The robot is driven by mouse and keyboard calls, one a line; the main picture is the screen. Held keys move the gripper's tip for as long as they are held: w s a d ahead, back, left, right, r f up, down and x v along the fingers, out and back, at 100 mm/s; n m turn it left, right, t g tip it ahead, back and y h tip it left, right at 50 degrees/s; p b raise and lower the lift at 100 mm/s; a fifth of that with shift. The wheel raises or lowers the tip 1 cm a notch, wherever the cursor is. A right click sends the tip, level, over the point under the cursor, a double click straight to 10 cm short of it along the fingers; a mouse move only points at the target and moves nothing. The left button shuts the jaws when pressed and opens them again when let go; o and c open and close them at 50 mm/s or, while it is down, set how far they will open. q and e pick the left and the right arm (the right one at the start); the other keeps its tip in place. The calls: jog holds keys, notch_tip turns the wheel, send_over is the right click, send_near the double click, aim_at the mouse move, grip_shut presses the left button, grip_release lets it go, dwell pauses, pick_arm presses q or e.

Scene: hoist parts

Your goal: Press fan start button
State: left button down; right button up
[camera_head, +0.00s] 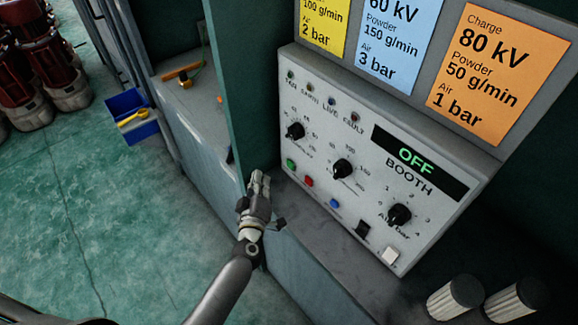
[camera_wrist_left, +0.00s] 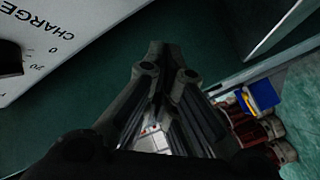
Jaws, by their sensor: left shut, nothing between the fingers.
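The grey booth control panel (camera_head: 345,120) fills the middle of the head view. Its display reads OFF BOOTH. A green button (camera_head: 291,164), a red button (camera_head: 309,181) and a blue button (camera_head: 334,203) sit along its lower left. No label shows legibly beside the buttons. My left gripper (camera_head: 260,178) is shut and empty, just left of the green button and apart from it. In the left wrist view its fingers (camera_wrist_left: 165,62) are together, with the panel edge (camera_wrist_left: 50,45) at the upper left. My right gripper is out of view.
A dark green upright wall (camera_head: 235,90) stands just left of the panel. Three black knobs and setting cards are on and above the panel. Two ribbed cylinders (camera_head: 455,297) stand at the lower right. A blue bin (camera_head: 131,115) and red drums (camera_head: 40,65) are at the left.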

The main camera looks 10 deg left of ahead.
aim_at(290, 165)
pick_arm(q)
jog(key=w+d, duration=0.2)
jog(key=w, duration=0.1)
jog(key=shift+w+d+b, duration=0.3)
jog(key=shift+d+b, duration=0.1)
jog(key=shift+w+d, duration=0.3)
jog(key=shift+w, duration=0.15)
jog(key=shift+d, duration=0.1)
dwell(0.7)
jog(key=shift+w+d, duration=0.1)
jog(key=shift+w, duration=0.05)
jog(key=shift+w+d, duration=0.15)
jog(key=shift+w, duration=0.05)
